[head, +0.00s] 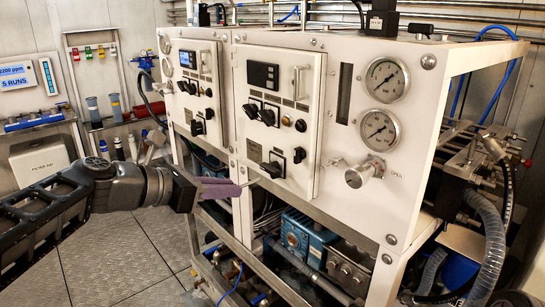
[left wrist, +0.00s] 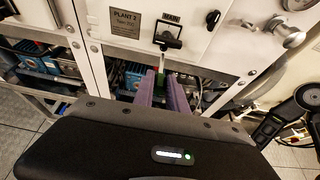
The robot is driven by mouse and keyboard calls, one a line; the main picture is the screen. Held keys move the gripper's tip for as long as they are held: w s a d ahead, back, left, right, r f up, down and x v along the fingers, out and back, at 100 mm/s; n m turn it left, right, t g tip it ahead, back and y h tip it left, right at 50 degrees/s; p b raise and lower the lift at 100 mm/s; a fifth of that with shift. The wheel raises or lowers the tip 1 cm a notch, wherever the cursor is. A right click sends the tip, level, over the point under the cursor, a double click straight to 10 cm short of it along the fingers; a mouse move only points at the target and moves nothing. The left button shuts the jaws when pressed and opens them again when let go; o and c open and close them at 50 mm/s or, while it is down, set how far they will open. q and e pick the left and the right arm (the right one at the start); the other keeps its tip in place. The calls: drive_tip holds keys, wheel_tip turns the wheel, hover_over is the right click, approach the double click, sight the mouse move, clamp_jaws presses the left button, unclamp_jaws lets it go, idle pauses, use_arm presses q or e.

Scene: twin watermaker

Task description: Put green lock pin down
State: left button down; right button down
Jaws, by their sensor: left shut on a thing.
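My left gripper (head: 232,190) is in front of the lower part of the white panel, with its purple fingers pointing at it. It is shut on the green lock pin (left wrist: 160,82), whose green body shows between the fingers in the left wrist view. A thin pale shaft (left wrist: 162,63) reaches up from the green body toward the black MAIN switch (left wrist: 167,41). I cannot tell whether the shaft touches the switch. The switch also shows in the head view (head: 272,167). In the head view the fingers hide the pin's green body. My right gripper is not in view.
The panel carries two gauges (head: 386,80) and a round metal valve knob (head: 362,173). Blue pumps (head: 305,235) stand in the open frame below. A wall rack (head: 93,52) with red, green and yellow pieces hangs at the back left. The metal floor (head: 125,250) at left is clear.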

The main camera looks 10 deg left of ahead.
use_arm(q)
drive_tip(key=w+a+f+n+t+y, duration=0.3)
drive_tip(key=w+a+f+n+y, duration=0.5)
drive_tip(key=a, duration=0.5)
drive_tip(key=s+d+f+p, duration=0.1)
drive_tip(key=d+f+p, duration=0.1)
drive_tip(key=d+f, duration=1)
wheel_tip(320, 180, down, 5)
drive_tip(key=shift+s+d+f, duration=0.1)
drive_tip(key=shift+s+d, duration=0.2)
drive_tip(key=v, duration=0.6)
drive_tip(key=shift+d+f, duration=0.1)
